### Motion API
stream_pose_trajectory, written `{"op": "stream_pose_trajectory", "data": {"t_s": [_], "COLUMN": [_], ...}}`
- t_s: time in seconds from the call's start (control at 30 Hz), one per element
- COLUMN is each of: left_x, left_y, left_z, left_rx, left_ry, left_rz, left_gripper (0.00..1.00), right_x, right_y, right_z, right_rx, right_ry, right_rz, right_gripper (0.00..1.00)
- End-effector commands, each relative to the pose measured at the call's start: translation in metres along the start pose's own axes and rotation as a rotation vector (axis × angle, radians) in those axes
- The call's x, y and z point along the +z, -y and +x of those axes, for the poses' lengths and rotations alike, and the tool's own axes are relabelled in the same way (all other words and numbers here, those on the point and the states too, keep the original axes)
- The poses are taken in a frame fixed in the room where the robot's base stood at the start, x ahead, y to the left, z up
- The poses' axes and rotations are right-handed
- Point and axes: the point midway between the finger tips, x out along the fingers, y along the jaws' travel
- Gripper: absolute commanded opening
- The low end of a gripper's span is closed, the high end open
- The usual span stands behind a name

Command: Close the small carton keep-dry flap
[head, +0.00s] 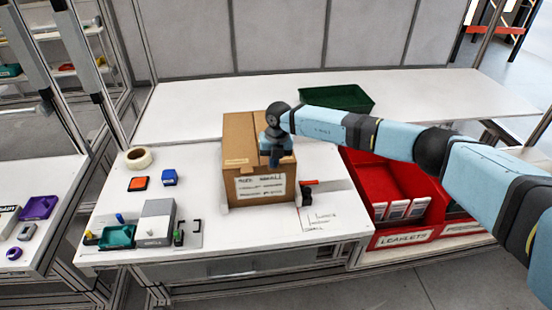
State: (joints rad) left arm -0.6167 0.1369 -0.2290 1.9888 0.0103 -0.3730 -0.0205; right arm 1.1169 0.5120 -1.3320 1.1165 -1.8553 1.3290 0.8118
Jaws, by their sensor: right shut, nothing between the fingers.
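The small carton (253,176) is a brown cardboard box on the white table, with a white label of black handwriting on its front face. Its top flaps (240,140) look lying flat, though the right part of the top is hidden by my right wrist. My right arm comes in from the right, and my right gripper (275,161) is shut and empty, pointing down at the carton's top front edge. I cannot tell whether its fingertips touch the cardboard. My left gripper is not in view.
A red bin with white leaflets (398,209) stands right of the carton, under my right arm. A green tray (337,97) is behind. A tape roll (138,158), orange and blue blocks and a grey device (156,222) lie to the left. Table space just left of the carton is clear.

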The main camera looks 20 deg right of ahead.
Motion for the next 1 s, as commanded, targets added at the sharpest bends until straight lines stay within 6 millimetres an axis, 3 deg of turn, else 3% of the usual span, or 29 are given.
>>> {"op": "stream_pose_trajectory", "data": {"t_s": [0.73,1.0], "left_x": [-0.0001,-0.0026], "left_y": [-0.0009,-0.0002], "left_z": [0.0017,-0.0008], "left_rx": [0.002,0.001], "left_ry": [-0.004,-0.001], "left_rz": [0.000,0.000], "left_gripper": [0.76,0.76], "right_x": [-0.0006,-0.0007], "right_y": [-0.0023,-0.0032], "right_z": [0.0069,-0.0008], "right_rx": [0.004,0.004], "right_ry": [-0.001,-0.001], "right_rz": [-0.001,-0.001], "right_gripper": [0.00,0.00]}}
